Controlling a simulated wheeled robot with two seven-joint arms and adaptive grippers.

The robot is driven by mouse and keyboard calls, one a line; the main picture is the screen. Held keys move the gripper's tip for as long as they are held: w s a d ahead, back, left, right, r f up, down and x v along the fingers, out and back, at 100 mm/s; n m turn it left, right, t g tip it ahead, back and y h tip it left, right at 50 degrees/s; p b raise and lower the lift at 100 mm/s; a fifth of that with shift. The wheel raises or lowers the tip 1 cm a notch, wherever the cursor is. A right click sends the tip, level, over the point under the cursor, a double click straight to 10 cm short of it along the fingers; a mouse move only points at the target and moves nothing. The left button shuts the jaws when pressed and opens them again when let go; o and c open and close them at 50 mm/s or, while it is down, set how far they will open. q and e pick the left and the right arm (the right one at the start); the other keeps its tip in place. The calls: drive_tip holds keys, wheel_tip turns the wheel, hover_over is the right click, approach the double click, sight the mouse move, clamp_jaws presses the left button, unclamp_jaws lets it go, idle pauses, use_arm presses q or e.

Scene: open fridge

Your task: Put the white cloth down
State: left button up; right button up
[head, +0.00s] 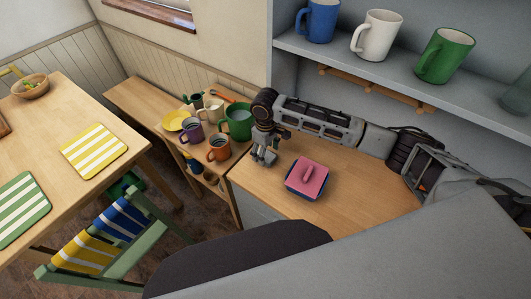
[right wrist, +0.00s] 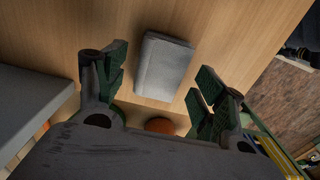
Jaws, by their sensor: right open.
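The white cloth (right wrist: 163,70) shows in the right wrist view as a pale grey-white folded block on the wooden counter (right wrist: 215,25). My right gripper (right wrist: 161,62) is open, with one finger on each side of the cloth in the picture. The fingers do not close on it. In the head view my right gripper (head: 265,157) points down over the left end of the counter (head: 335,205). I cannot make out the cloth there; the gripper seems to hide it. My left gripper is not in view.
A pink-topped dish with a dark blue base (head: 307,177) stands on the counter to the right. Several mugs, such as a green one (head: 238,122) and an orange one (head: 218,149), crowd the lower side table. A shelf with mugs (head: 377,35) hangs above my right arm.

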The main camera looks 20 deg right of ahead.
wheel_tip(320, 180, up, 11)
drive_tip(key=shift+b, duration=0.35)
drive_tip(key=shift+f, duration=0.1)
idle(0.8)
